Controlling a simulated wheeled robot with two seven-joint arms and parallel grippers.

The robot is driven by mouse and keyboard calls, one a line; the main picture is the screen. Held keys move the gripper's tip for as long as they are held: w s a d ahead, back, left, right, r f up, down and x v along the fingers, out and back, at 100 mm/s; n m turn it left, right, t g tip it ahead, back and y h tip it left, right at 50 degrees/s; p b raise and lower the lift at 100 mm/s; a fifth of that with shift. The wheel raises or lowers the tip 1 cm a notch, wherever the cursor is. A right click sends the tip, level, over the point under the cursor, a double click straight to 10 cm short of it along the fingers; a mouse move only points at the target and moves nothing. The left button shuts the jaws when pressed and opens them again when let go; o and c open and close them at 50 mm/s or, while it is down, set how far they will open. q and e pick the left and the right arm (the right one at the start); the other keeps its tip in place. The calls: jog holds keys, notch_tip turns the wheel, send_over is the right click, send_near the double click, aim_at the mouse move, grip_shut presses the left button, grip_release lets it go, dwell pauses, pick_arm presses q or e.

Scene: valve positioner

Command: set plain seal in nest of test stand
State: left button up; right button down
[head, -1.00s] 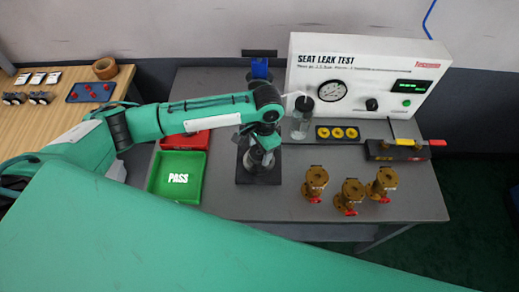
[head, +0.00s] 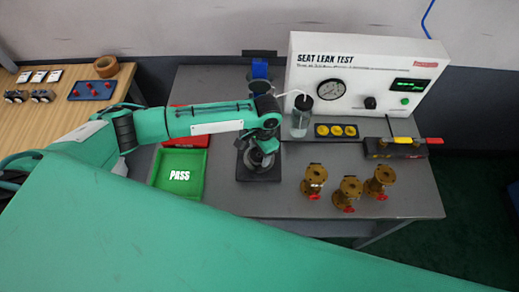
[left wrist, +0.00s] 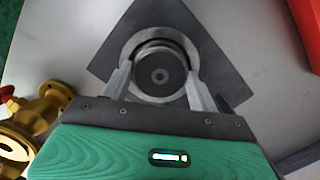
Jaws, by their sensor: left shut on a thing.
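The test stand (head: 270,176) is a dark square base with a round metal nest, in the middle of the table. It also shows as a dark diamond plate in the left wrist view (left wrist: 118,30). My left gripper (head: 258,158) points down over the stand. My right gripper is out of view.
A green PASS tray (head: 176,188) and a red tray (head: 188,138) lie left of the stand. Brass valves (head: 314,180) stand to the right. A glass cup (head: 300,122), a strip of yellow rings (head: 336,131) and the leak tester (head: 362,75) are behind.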

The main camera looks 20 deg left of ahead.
pick_arm(q)
jog(key=o, duration=1.2)
jog(key=shift+f, duration=0.15)
jog(key=shift+o, duration=0.4)
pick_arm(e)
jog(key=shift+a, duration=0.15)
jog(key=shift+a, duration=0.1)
pick_arm(q)
jog(key=r, duration=0.2)
jog(key=r+b, duration=0.1)
jog(key=r, duration=0.4)
jog(key=shift+w+d+r+b, duration=0.25)
jog(key=shift+w+b, duration=0.05)
jog(key=shift+b, duration=0.1)
jog(key=shift+r, duration=0.6)
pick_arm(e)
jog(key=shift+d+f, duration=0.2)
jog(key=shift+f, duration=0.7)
